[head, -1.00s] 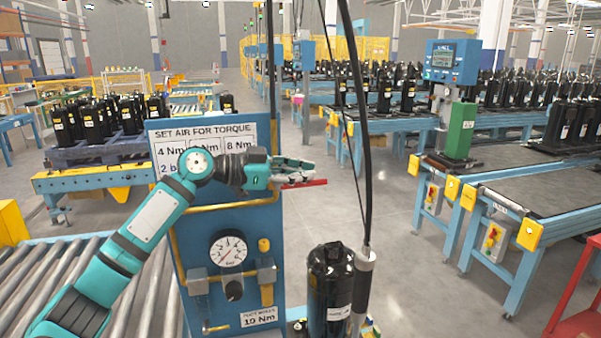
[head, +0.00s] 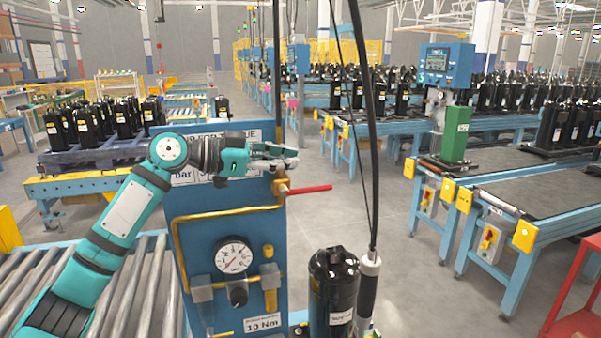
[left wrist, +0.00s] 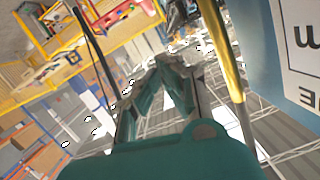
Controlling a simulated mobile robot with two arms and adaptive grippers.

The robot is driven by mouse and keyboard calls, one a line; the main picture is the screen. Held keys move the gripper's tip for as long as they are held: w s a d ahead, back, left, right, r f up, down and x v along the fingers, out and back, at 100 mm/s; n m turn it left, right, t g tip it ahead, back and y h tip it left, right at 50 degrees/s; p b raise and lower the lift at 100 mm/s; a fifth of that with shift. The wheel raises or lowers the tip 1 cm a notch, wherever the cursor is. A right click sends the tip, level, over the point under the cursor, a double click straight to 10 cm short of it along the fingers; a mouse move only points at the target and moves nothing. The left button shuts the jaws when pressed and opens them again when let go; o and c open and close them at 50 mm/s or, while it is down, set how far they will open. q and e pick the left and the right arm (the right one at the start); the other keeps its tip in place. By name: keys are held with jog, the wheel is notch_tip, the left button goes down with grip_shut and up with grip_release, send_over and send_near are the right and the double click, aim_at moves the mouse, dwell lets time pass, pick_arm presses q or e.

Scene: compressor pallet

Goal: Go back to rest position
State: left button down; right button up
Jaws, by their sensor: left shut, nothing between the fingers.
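My left arm reaches in from the left in the head view. Its teal gripper (head: 284,157) is shut and empty, in front of the upper part of the blue air panel (head: 262,222). The fingers are just above the red valve handle (head: 308,189) and look apart from it. The arm hides most of the torque sign (head: 183,177). In the left wrist view the closed fingers (left wrist: 172,66) point toward the ceiling, with the yellow pipe (left wrist: 222,55) close to their right. My right gripper does not show.
A pressure gauge (head: 233,255) is on the panel. A black compressor (head: 333,290) stands right of the panel, with a hanging tool (head: 368,285) on a cable beside it. A roller conveyor (head: 140,285) lies below my left arm. Open floor (head: 410,290) is to the right.

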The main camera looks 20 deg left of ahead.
pick_arm(q)
jog(key=b+v, duration=0.2)
jog(key=v, duration=0.2)
jog(key=s+d+f+n+g+y, duration=0.1)
jog(key=s+d+f+y, duration=0.15)
jog(key=f, duration=0.95)
jog(key=s+d+f+n+g+y, duration=0.1)
jog(key=s+d+f, duration=0.3)
jog(key=f, duration=0.8)
jog(key=s+d+f+n+g+y, duration=0.1)
jog(key=s+d+f+g+y, duration=0.2)
jog(key=f, duration=0.8)
jog(key=s+f+n+y, duration=0.2)
jog(key=s+f+n, duration=0.1)
jog(key=s+f, duration=0.8)
jog(key=s+a+f+n+g+y, duration=0.1)
jog(key=s+a+f+n+y, duration=0.1)
jog(key=s, duration=0.6)
jog(key=s+a+f+n+y, duration=0.1)
jog(key=s+a+n+y, duration=0.15)
jog(key=s, duration=0.45)
notch_tip(320, 180, down, 26)
jog(key=s+g, duration=0.1)
jog(key=s+a+f+g+b, duration=0.1)
jog(key=s+a+f, duration=0.2)
jog(key=s+f, duration=1.4)
jog(key=shift+s+f+g, duration=0.2)
jog(key=shift+f+g, duration=0.1)
jog(key=shift+f, duration=0.5)
